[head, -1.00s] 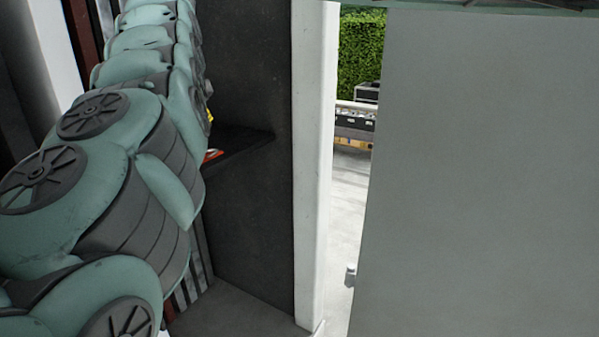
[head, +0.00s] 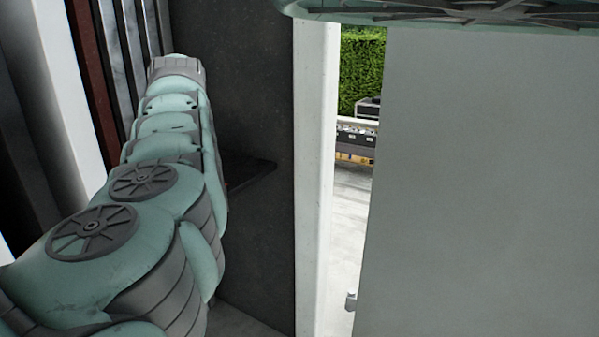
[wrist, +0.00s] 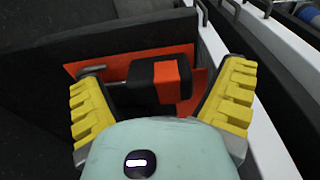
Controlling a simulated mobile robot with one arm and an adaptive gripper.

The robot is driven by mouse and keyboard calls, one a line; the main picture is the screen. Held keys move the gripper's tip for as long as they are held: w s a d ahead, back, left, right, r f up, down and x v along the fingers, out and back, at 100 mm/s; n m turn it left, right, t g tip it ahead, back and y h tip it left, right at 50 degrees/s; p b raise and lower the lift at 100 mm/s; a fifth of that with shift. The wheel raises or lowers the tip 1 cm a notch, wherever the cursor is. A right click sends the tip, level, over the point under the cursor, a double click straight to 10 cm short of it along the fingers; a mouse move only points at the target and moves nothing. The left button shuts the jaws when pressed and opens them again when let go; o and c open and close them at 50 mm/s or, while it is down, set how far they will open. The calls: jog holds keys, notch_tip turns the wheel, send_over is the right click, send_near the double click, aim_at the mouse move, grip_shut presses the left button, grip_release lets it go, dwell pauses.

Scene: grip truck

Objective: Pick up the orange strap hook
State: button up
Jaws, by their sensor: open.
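In the wrist view, my gripper (wrist: 165,74) is open, with its yellow ridged fingers spread wide. A black block with an orange band, seemingly the orange strap hook (wrist: 168,80), lies between and just beyond the fingers. Orange material shows behind and beside it, and a short dark metal bar sticks out at its left. I see no grip on it, and whether a finger touches it I cannot tell. In the head view my arm hides my gripper and nearly all of the hook.
A dark shelf (head: 250,172) juts from a black wall panel (head: 252,75) beside my arm. A white post (head: 314,190) and a large grey panel (head: 480,180) stand to the right. In the wrist view, a white rail (wrist: 240,65) runs close along the right finger.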

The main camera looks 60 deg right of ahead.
jog(key=shift+c, duration=0.4)
jog(key=c, duration=1.3)
jog(key=shift+o, duration=0.2)
